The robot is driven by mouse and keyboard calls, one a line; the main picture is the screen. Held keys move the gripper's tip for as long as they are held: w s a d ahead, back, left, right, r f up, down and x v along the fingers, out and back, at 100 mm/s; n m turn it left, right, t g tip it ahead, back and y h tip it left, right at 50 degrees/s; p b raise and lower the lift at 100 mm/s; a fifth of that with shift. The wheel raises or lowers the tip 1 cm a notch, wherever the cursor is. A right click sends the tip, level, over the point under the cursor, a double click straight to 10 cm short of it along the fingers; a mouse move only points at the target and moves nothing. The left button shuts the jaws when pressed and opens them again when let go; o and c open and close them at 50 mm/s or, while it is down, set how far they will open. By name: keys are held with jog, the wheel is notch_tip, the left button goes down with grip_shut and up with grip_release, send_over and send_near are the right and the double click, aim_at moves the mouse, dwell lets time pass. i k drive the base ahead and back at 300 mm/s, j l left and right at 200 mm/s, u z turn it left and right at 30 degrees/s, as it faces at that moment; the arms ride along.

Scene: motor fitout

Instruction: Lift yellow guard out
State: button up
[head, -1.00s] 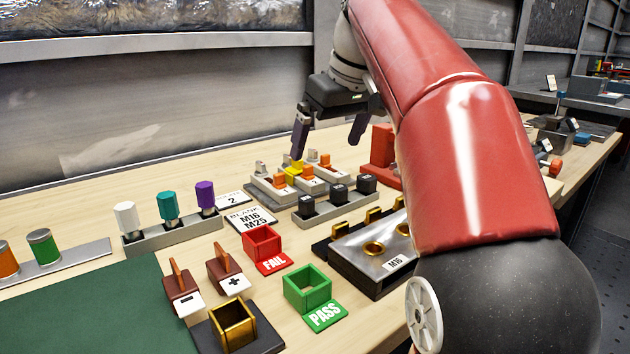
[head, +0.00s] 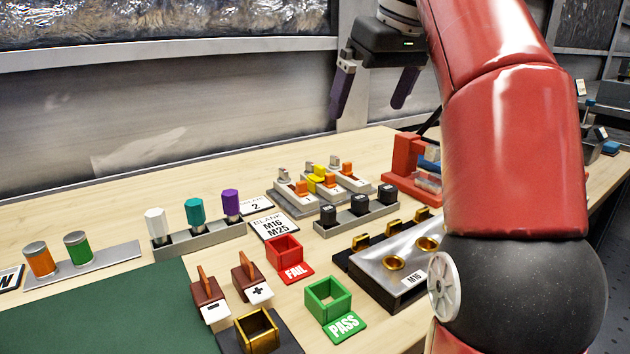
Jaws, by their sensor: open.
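The yellow guard (head: 317,176) sits in the middle of a grey fixture (head: 291,204) toward the back of the bench, among orange and white parts. It is small in the head view, and its lower part is hidden by the parts around it. My gripper (head: 371,112) is open and empty. It hangs well above the bench, above and to the right of the guard in the picture, with its two dark fingers spread and pointing down. It touches nothing.
A grey rack with black-capped parts (head: 359,204) stands just in front of the fixture. A red stand (head: 401,165) is to its right. A rack with white, teal and purple pegs (head: 195,214) is to the left. Red FAIL (head: 284,250) and green PASS (head: 327,297) bins stand nearer.

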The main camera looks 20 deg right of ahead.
aim_at(320, 171)
jog(key=k, duration=1)
